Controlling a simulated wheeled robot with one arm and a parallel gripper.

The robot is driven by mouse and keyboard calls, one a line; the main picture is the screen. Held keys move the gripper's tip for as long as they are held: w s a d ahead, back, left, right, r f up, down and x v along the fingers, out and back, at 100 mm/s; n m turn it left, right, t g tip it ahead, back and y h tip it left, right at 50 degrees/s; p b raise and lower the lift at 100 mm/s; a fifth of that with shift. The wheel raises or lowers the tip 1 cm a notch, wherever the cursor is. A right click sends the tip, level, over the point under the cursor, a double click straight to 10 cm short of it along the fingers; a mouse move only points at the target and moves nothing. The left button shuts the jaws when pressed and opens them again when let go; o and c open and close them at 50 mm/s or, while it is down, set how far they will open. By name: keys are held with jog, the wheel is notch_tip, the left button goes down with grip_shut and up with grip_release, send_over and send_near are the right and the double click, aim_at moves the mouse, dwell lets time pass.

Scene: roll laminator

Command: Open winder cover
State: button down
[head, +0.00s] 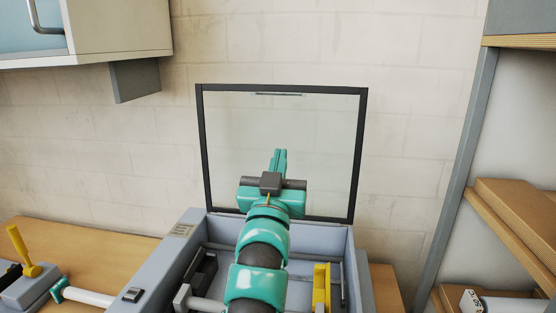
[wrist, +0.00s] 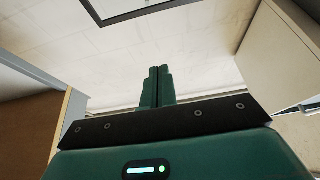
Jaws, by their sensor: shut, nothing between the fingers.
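The winder cover (head: 325,140) is a clear panel in a dark frame. In the head view it stands upright at the back of the grey laminator housing (head: 193,235), whose inside is exposed. A small handle strip (head: 279,94) lies along the cover's top edge. My gripper (head: 280,152) is shut and empty, in front of the cover's lower middle in this view; I cannot tell whether it touches the panel. The wrist view shows the closed fingers (wrist: 157,72) pointing up, with a corner of the dark frame (wrist: 105,22) above them.
A yellow part (head: 321,287) sits inside the housing at right. A yellow lever (head: 18,246) and a white roller (head: 88,297) are on the left by the wooden table (head: 95,243). A wall cabinet (head: 115,27) hangs upper left. Shelves with boxes (head: 515,215) stand at right.

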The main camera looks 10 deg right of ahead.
jog(key=p+x, duration=0.5)
jog(key=x, duration=0.4)
jog(key=shift+w, duration=0.25)
jog(key=g+b, duration=0.2)
jog(key=b, duration=0.7)
send_near(294, 90)
jog(key=shift+g+y, duration=0.6)
jog(key=shift+g, duration=0.1)
jog(key=shift+w+d+r+b, duration=0.4)
jog(key=shift+w+r, duration=0.15)
jog(key=shift+w, duration=0.1)
jog(key=shift+w+d+r+b, duration=0.35)
jog(key=shift+w+r, duration=0.25)
jog(key=shift+w, duration=0.05)
jog(key=shift+w+d+r+b, duration=0.4)
jog(key=shift+w+r, duration=0.15)
jog(key=shift+w, duration=0.15)
